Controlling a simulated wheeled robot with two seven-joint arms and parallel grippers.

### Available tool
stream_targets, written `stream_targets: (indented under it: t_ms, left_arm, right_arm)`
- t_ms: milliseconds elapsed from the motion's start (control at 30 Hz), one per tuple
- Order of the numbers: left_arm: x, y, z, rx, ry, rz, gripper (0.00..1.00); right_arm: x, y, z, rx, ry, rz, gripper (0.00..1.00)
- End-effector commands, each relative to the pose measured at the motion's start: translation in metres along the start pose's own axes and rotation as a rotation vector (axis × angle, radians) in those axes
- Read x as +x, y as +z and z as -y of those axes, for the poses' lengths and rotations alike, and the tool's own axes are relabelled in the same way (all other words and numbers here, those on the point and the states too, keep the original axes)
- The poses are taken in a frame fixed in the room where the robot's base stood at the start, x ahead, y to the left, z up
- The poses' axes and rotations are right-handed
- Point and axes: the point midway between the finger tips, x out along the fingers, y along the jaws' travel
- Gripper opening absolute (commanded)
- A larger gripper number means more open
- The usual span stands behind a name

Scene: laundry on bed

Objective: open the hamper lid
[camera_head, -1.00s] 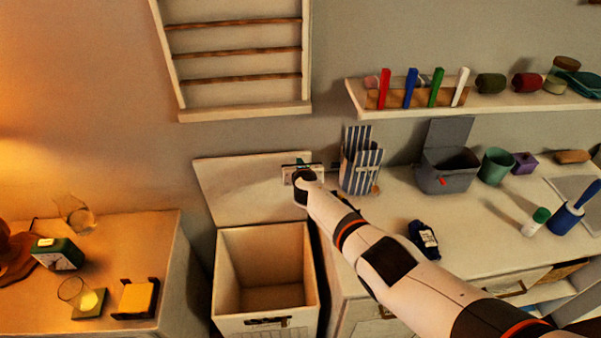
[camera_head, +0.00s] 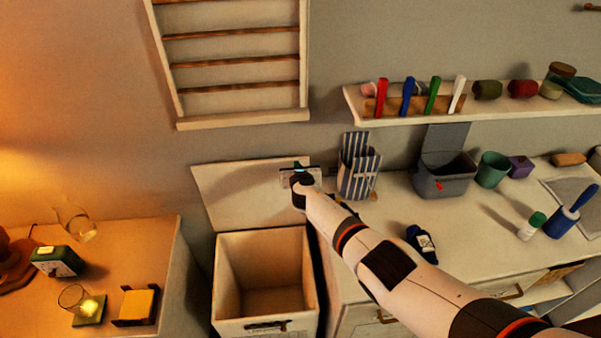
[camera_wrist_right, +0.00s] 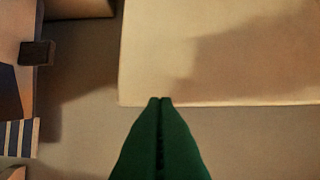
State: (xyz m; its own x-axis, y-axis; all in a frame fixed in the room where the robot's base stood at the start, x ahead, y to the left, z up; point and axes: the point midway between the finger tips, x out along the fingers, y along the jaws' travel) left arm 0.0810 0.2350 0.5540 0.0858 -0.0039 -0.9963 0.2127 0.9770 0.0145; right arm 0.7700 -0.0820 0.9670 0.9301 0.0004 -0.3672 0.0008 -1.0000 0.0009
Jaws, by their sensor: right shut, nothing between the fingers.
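The white hamper (camera_head: 225,285) stands between the nightstand and the desk, its inside open and empty as far as I can see. Its lid (camera_head: 235,190) is raised and leans back near the wall behind the opening. My right gripper (camera_head: 299,168) is at the lid's right upper part in the head view, partly hidden behind my wrist. In the right wrist view its green fingers (camera_wrist_right: 160,102) are together with nothing between them, and their tips are at the edge of the pale lid (camera_wrist_right: 220,55). Whether they touch it I cannot tell. My left gripper is out of view.
A striped holder (camera_head: 359,170) stands on the desk close to the right of my gripper. A grey bin (camera_head: 445,182) and a dark blue item (camera_head: 421,243) are also on the desk. A shelf (camera_head: 490,112) with markers hangs above. The nightstand (camera_head: 150,245) is at left.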

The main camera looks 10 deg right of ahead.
Motion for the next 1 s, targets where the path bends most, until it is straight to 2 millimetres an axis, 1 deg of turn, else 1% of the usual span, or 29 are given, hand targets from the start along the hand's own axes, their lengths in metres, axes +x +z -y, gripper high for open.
stream_targets:
  t_ms: [33,100,233,400,533,600,700,833,1000]
  left_arm:
    - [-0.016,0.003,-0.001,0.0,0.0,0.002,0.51]
    - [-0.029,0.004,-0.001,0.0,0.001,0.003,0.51]
    - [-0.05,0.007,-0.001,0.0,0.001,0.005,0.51]
    - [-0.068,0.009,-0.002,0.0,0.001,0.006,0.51]
    - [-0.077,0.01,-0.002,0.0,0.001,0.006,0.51]
    - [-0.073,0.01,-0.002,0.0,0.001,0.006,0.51]
    - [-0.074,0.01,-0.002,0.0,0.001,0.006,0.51]
    - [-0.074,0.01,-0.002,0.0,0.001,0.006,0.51]
    - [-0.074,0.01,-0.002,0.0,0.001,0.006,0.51]
  right_arm:
    - [-0.009,-0.006,0.0,0.001,0.0,0.002,0.0]
    - [-0.019,-0.007,-0.001,0.002,0.0,0.003,0.0]
    - [-0.041,-0.007,0.0,0.002,0.0,0.002,0.0]
    - [-0.068,-0.004,-0.001,0.001,0.0,0.001,0.0]
    - [-0.087,-0.003,-0.001,0.001,0.0,0.002,0.0]
    - [-0.092,-0.001,0.0,0.001,0.0,-0.002,0.0]
    - [-0.1,-0.001,-0.001,0.0,0.001,-0.001,0.0]
    - [-0.106,-0.001,0.0,0.001,0.0,0.0,0.0]
    - [-0.107,0.0,0.0,0.001,0.001,0.001,0.0]
